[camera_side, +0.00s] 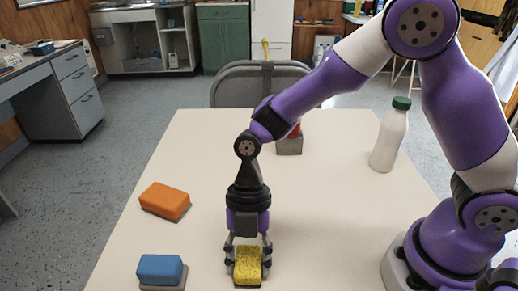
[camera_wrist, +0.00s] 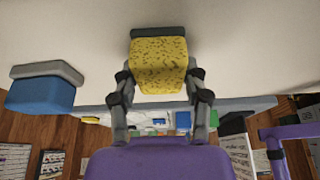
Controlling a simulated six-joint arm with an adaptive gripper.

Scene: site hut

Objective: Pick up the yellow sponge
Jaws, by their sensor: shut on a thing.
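The yellow sponge (camera_side: 247,262) is at the front middle of the table, with dark pores and a grey layer on its underside. My gripper (camera_side: 248,262) points straight down over it, with one finger on each side. In the wrist view the same sponge (camera_wrist: 158,62) sits between my gripper's fingertips (camera_wrist: 159,76), and both press on its sides. My gripper is shut on it. The sponge looks to be on the table or very close to it; I cannot tell if there is a gap beneath.
A blue sponge (camera_side: 160,270) lies left of my gripper, and it also shows in the wrist view (camera_wrist: 40,94). An orange sponge (camera_side: 165,200) lies farther back. A white bottle with a green cap (camera_side: 389,138) stands at the right. A red-and-grey item (camera_side: 290,145) is partly behind my arm.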

